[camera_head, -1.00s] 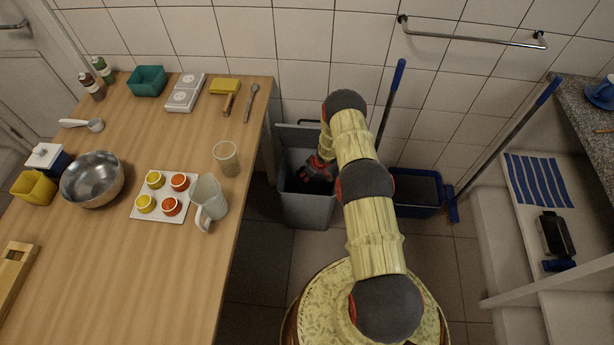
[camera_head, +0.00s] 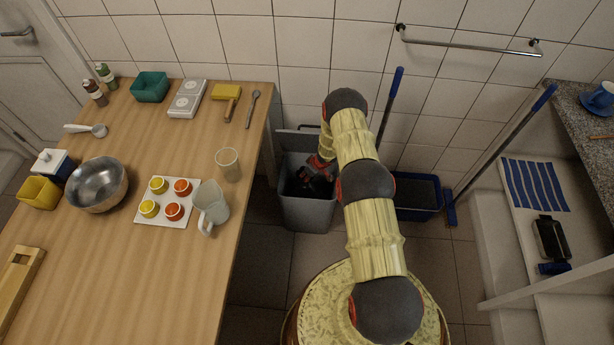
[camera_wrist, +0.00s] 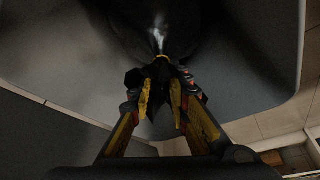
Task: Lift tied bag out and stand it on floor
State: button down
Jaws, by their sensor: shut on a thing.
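The grey bin (camera_head: 306,214) stands on the floor beside the table, its lid (camera_head: 298,140) raised at the back. My gripper (camera_head: 308,186) reaches down into the bin's mouth. In the wrist view my gripper (camera_wrist: 163,88) is shut on the gathered neck of the dark tied bag (camera_wrist: 190,38). The bag sits within the grey bin walls (camera_wrist: 60,50) and is mostly in shadow. A pale glint shows on it just beyond the fingertips. Its lower part is hidden.
The wooden table (camera_head: 130,275) is close on the left, with a jug (camera_head: 212,206) and a tumbler (camera_head: 229,164) near its edge. A blue mop bucket (camera_head: 417,196) stands right of the bin. Bare tiled floor (camera_head: 262,255) shows in front of the bin.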

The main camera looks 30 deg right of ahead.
jog(key=shift+r+p, duration=0.95)
jog(key=shift+r, duration=0.6)
jog(key=shift+w, duration=0.1)
jog(key=shift+r+p, duration=2.05)
jog(key=shift+r, duration=0.45)
jog(key=shift+r+p, duration=2.15)
jog(key=shift+r, duration=0.35)
jog(key=shift+r+p, duration=2.2)
jog(key=shift+r, duration=0.3)
